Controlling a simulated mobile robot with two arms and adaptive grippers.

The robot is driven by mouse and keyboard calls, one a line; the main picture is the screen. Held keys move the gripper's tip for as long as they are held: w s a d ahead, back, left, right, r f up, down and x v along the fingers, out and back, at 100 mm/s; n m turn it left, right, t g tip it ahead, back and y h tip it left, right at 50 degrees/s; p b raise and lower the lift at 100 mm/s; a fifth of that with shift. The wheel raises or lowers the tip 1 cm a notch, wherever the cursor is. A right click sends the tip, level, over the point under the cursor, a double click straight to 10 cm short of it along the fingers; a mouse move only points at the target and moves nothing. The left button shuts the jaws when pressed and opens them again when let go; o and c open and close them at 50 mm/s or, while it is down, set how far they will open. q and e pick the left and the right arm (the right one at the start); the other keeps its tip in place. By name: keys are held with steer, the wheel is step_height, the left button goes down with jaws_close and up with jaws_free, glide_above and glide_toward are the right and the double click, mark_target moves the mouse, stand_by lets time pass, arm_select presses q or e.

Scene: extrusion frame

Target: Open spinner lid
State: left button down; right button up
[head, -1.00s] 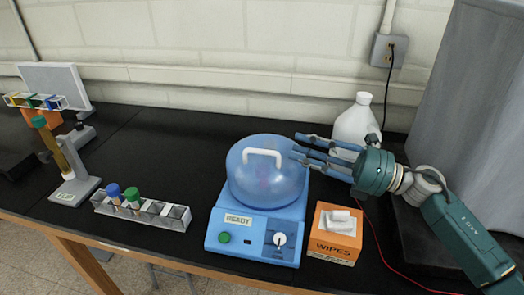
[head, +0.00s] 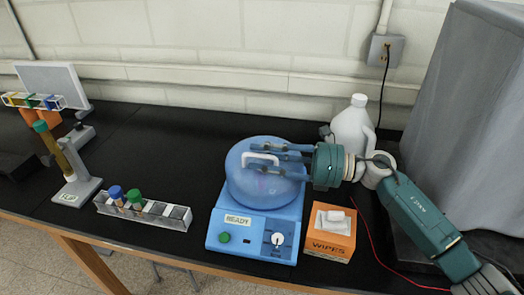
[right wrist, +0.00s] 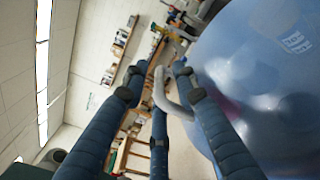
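The spinner (head: 252,238) is a blue box reading READY, with a green button and a white knob on its front. Its domed translucent blue lid (head: 262,190) is down on it, with a white handle (head: 260,157) on top. My right gripper (head: 256,158) reaches in from the right over the lid, with its fingers at the handle. In the right wrist view the white handle (right wrist: 163,92) lies between the spread blue fingers, with the lid (right wrist: 270,80) at right. I see no clear grip on it. My left gripper is not in view.
A wipes box (head: 330,233) stands right of the spinner, and a white jug (head: 350,127) behind the right arm. A rack (head: 145,212) with blue-capped and green-capped tubes stands to the left. A red cable crosses the bench at right. The bench behind the rack is clear.

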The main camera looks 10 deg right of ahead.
steer(key=shift+a, duration=0.1)
jaws_close()
steer(key=shift+w+r+m, duration=0.3)
steer(key=shift+w+r, duration=0.05)
steer(key=shift+r, duration=0.05)
steer(key=w+d+r+m+b, duration=0.1)
steer(key=w+d+r+m, duration=0.2)
steer(key=w+r+m, duration=0.3)
steer(key=shift+w+d+r+m+b, duration=0.3)
steer(key=shift+w+b, duration=0.1)
steer(key=shift+w, duration=1.6)
